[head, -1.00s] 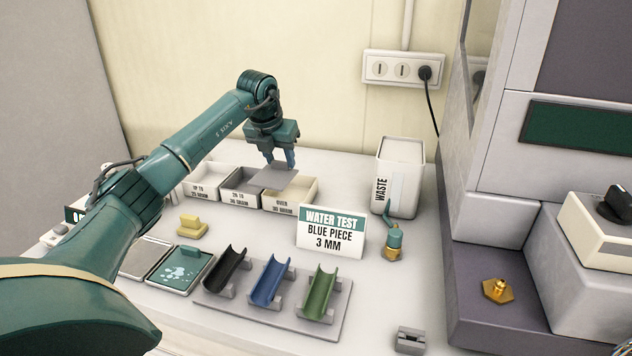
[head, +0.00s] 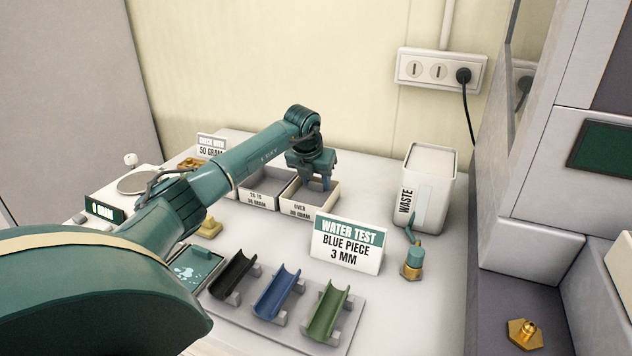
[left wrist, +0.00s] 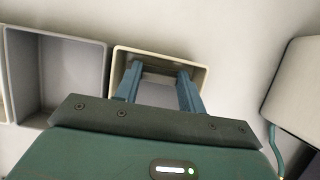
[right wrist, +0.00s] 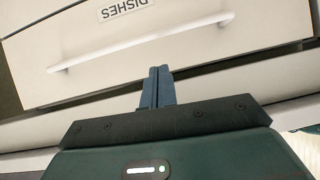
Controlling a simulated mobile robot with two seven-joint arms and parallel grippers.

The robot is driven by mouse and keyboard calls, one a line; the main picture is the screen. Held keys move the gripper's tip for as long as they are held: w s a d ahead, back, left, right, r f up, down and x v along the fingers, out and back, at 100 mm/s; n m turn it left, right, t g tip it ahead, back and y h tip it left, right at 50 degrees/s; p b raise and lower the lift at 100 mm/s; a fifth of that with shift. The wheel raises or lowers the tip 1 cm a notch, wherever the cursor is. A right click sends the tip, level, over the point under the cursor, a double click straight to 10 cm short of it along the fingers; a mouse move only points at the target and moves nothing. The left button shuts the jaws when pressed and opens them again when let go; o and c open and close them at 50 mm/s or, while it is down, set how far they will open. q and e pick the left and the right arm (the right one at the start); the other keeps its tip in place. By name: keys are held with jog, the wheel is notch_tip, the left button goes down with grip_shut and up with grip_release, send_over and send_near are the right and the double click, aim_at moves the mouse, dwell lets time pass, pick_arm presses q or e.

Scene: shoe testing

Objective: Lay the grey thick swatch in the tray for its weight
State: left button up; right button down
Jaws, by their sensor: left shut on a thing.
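The tray marked over 30 gram (head: 303,204) is cream, open-topped and at the right end of a row of trays; it also shows in the left wrist view (left wrist: 118,66). My left gripper (head: 326,184) points down into it, fingertips at rim height or lower. It is shut on the grey swatch, its fingers a swatch's width apart in the left wrist view (left wrist: 158,84). The swatch itself is mostly hidden by the tray walls and fingers, so I cannot tell whether it touches the floor. My right gripper (right wrist: 157,88) is shut and empty in the right wrist view.
The 20 to 30 gram tray (head: 257,198) adjoins on the left. A white waste bin (head: 427,185) stands to the right, the water test sign (head: 348,245) in front. Coloured troughs (head: 277,293) sit nearer. A drawer marked dishes (right wrist: 150,45) faces my right gripper.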

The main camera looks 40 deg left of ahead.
aim_at(310, 198)
pick_arm(q)
jog(key=shift+f, duration=0.45)
jog(key=shift+f, duration=0.2)
jog(key=o, duration=1)
jog(key=shift+r, duration=0.1)
jog(key=shift+b+v, duration=0.3)
jog(key=shift+v, duration=5.8)
